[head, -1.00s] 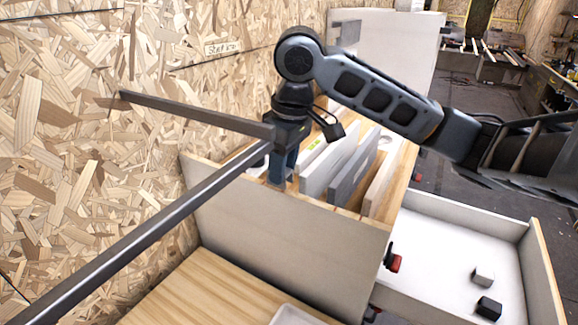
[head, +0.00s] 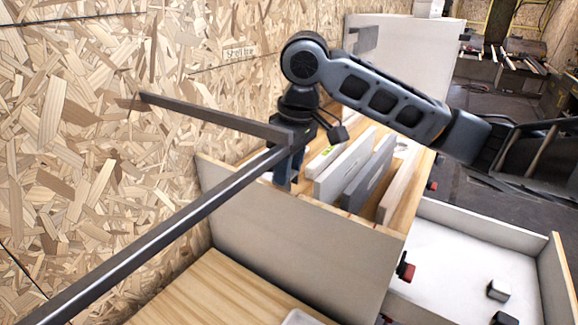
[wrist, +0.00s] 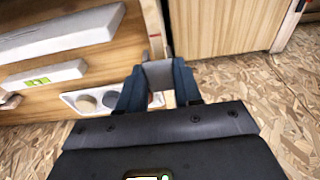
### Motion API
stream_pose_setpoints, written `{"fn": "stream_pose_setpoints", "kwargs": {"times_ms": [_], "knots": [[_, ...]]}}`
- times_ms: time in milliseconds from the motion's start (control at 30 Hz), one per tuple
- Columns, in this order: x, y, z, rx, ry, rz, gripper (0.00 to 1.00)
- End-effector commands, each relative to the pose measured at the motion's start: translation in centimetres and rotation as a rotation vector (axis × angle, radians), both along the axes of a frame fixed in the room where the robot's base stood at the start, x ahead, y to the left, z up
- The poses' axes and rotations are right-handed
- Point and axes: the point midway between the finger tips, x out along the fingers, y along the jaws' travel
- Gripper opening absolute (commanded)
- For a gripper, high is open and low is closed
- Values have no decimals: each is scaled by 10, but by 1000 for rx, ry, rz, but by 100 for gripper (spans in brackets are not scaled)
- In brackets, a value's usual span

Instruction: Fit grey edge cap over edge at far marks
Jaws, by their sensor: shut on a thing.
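The grey edge cap (wrist: 158,75) shows between the two blue fingers of my gripper (wrist: 158,90) in the wrist view; the gripper is shut on it. In the head view my gripper (head: 287,170) points down at the top edge of the upright pale panel (head: 300,235), left of the middle. In the wrist view the cap lies in line with the end of the panel's edge (wrist: 152,22). I cannot tell whether it touches or straddles the edge. The cap is mostly hidden in the head view. I cannot make out the marks clearly.
Upright boards, one white (head: 345,165) and one grey (head: 370,175), stand behind the panel near my gripper. A chipboard wall (head: 70,120) is at left. A long dark bar (head: 170,215) crosses in front. A white tray (head: 450,250) with small blocks is at right.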

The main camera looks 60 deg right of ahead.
Motion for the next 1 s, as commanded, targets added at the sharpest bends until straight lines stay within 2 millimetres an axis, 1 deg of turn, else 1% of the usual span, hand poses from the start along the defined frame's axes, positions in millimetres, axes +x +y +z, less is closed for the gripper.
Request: {"fn": "stream_pose_setpoints", "kwargs": {"times_ms": [600,1000], "knots": [[-5,0,0,0,0,-1,6],[-5,0,0,0,0,0,6]]}}
